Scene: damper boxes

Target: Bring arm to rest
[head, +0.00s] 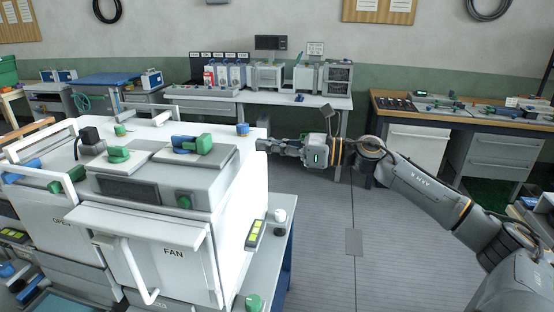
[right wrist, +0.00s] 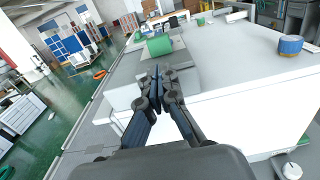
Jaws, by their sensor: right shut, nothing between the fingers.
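My right arm comes in from the right in the head view. Its gripper (head: 266,146) is at the right edge of the white box marked FAN (head: 160,277), pointing left. In the right wrist view the gripper (right wrist: 157,72) has its fingers together with nothing between them. The white box top (right wrist: 220,52) lies beyond and below the fingers there. I cannot tell whether the fingers touch the box. My left gripper is not in view.
Green knobs (head: 204,144) and a blue-and-green handle (head: 184,143) stand up from the box top. A wooden-topped workbench (head: 460,117) stands at the back right. Grey floor (head: 320,220) is open between them.

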